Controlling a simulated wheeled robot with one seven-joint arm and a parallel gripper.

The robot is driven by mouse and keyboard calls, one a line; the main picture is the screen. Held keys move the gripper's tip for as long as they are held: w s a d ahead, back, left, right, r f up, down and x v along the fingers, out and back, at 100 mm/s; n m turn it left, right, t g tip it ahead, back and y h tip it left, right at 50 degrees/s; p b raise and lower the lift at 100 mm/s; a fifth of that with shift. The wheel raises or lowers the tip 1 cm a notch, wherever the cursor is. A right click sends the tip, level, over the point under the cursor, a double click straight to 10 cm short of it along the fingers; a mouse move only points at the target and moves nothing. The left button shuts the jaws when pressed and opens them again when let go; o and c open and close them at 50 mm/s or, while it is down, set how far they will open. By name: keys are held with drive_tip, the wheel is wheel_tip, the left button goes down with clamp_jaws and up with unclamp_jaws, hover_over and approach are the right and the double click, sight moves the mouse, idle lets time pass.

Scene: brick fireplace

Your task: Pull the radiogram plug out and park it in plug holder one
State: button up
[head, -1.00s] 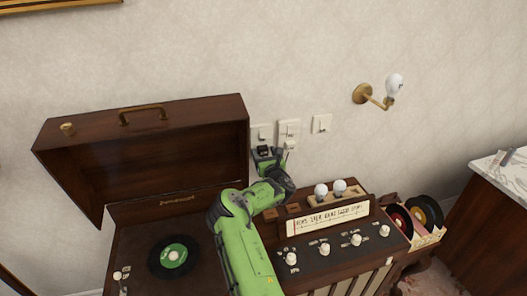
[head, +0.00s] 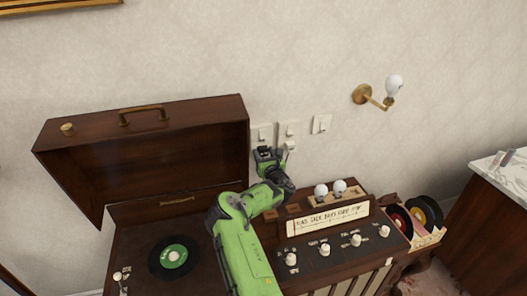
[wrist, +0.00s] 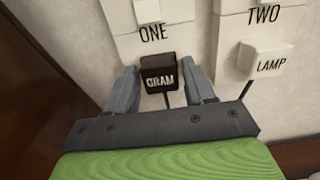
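The black radiogram plug (wrist: 159,74), marked GRAM, is at the lower part of the white wall plate marked ONE (wrist: 152,35). A dark cable hangs below it. In the head view the plug (head: 264,151) shows as a small dark block just above my fingers. My gripper (wrist: 163,82) faces the wall with one finger on each side of the plug. A gap shows at the right finger, and the left finger is close to the plug's side. Two small wooden blocks (head: 292,208) sit on the radiogram top behind the dial; I cannot read any holder label.
A white LAMP plug (wrist: 262,62) with its cable is close right, under the plate marked TWO. A third plate (head: 321,124) is farther right. The raised radiogram lid (head: 150,150) stands left of my gripper. Two bulbs (head: 330,190) stand on the radiogram top.

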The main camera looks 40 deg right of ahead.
clamp_jaws()
drive_tip(key=v, duration=0.6)
drive_tip(key=shift+p, duration=0.3)
idle(0.8)
